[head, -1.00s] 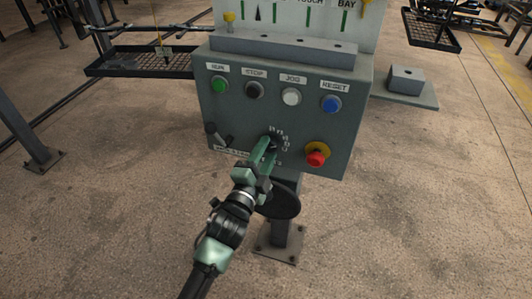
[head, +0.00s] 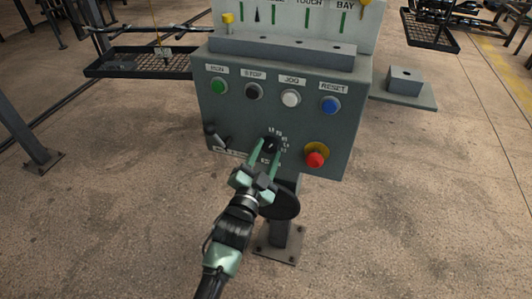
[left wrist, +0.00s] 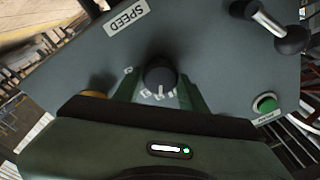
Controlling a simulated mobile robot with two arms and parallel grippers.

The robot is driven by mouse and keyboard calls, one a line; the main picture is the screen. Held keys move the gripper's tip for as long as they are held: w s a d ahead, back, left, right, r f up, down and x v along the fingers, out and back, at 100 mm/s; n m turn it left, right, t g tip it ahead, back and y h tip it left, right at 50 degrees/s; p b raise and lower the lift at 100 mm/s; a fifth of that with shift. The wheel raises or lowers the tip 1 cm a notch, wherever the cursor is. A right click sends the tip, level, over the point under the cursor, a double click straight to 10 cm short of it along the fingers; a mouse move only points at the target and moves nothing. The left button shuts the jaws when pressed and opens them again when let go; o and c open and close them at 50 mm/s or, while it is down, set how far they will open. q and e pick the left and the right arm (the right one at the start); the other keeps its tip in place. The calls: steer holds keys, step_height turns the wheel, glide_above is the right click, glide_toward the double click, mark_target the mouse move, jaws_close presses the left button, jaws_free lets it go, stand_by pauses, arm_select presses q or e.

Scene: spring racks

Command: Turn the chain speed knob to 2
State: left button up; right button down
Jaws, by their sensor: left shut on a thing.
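The chain speed knob (head: 270,146) is a dark round dial on the lower middle of the grey control box's front, ringed by small pale numerals. My left gripper (head: 265,153) comes up from below, with its two green fingers on either side of the knob, shut on it. In the left wrist view the black knob (left wrist: 160,72) sits between the green fingers. A pale mark shows on the knob, but I cannot read which numeral it points to. A SPEED label (left wrist: 127,17) is on the panel there. My right gripper is not in view.
Above the knob are the green (head: 219,86), black (head: 254,91), white (head: 291,98) and blue (head: 331,104) buttons. A red emergency button (head: 316,159) sits close to the right. A dark lever (head: 218,137) sits to the left.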

arm_select(q)
steer(key=shift+f, duration=0.1)
steer(key=o, duration=1.4)
steer(key=b+v, duration=0.1)
steer(key=v, duration=0.7)
steer(key=shift+w, duration=0.1)
steer(key=shift+f, duration=0.1)
